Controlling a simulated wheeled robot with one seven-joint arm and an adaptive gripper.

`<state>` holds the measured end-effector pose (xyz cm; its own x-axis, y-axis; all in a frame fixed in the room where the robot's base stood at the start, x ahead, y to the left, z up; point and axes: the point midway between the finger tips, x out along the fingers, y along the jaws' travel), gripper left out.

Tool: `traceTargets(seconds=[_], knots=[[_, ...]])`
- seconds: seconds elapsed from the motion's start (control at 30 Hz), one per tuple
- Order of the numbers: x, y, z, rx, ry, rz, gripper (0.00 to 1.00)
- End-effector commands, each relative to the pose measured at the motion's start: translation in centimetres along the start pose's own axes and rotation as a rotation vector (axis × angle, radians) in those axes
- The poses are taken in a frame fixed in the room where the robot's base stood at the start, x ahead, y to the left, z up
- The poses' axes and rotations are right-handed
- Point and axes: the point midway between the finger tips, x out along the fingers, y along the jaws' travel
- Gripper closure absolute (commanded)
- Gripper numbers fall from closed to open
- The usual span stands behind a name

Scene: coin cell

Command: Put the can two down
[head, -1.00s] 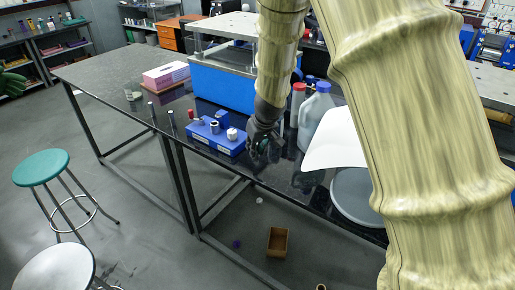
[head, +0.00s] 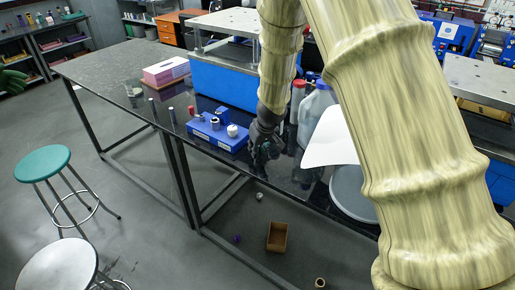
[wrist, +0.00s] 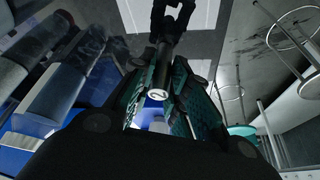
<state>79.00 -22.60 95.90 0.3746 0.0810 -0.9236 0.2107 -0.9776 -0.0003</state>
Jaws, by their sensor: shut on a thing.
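In the wrist view, a dark can (wrist: 157,94) with a white end marked "2" sits between the fingers of my gripper (wrist: 163,88). The gripper is shut on it. In the head view, my gripper (head: 264,148) hangs over the near edge of the black table, just right of a blue block (head: 222,139). The can is too small and dark to pick out there.
The blue block carries several small pieces, one white-topped (head: 232,131). Bottles (head: 312,115) and a white sheet (head: 333,140) stand right of the gripper. A pink-white box (head: 166,71) is at the left. An open brown box (head: 277,236) lies on the floor.

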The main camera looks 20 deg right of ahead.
Motion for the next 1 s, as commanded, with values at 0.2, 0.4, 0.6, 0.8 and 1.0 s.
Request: traceTargets(seconds=[0.2,0.4,0.6,0.8,1.0], knots=[[0.1,0.0,0.1,0.000,0.000,0.000,0.61],[0.1,0.0,0.1,0.000,0.000,0.000,0.61],[-0.5,0.0,-0.1,0.000,0.001,0.000,0.61],[-2.9,0.1,-0.1,-0.001,0.002,0.002,0.61],[-5.7,0.0,-0.1,-0.001,0.002,0.001,0.61]])
